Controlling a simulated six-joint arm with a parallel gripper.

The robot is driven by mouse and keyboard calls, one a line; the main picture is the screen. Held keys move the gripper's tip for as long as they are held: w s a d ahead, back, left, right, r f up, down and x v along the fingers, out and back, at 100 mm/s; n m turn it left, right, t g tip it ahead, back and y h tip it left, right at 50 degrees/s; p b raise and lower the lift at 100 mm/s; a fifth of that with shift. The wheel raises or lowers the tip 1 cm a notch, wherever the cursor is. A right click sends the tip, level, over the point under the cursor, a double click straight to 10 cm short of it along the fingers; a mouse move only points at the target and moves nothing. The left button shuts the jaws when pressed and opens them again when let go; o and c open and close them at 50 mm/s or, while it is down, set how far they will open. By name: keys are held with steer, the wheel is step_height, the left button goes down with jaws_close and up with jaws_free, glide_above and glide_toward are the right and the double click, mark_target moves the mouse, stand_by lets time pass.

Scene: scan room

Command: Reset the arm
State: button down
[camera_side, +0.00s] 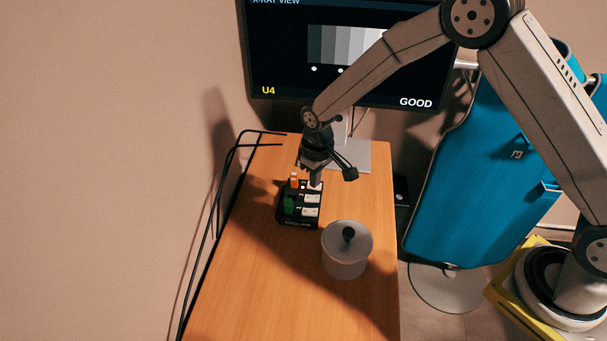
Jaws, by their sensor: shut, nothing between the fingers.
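My gripper (316,181) points down over the far part of a small black box (301,223) on the wooden table. It is shut with nothing held. I cannot tell whether its tips touch the box. The box has a green part at its left, an orange part at its far left corner and white labelled parts at its right. My arm reaches in from the right, high over the table, bent at the elbow.
A grey lidded pot (345,259) with a black knob stands just in front of the box. A monitor (290,75) reading "GOOD" stands behind. Black cables (222,185) run along the left edge. A blue panel (480,185) stands right. The table's (280,300) front is clear.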

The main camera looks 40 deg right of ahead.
steer(key=s+d+r+m+t, duration=0.1)
steer(key=s+d+r, duration=0.3)
steer(key=s, duration=0.6)
steer(key=s+d+r+m+t, duration=0.1)
steer(key=s+d+r, duration=0.4)
steer(key=s, duration=0.5)
steer(key=shift+s+r+m, duration=0.15)
steer(key=shift+r+m, duration=0.15)
steer(key=shift+r, duration=0.4)
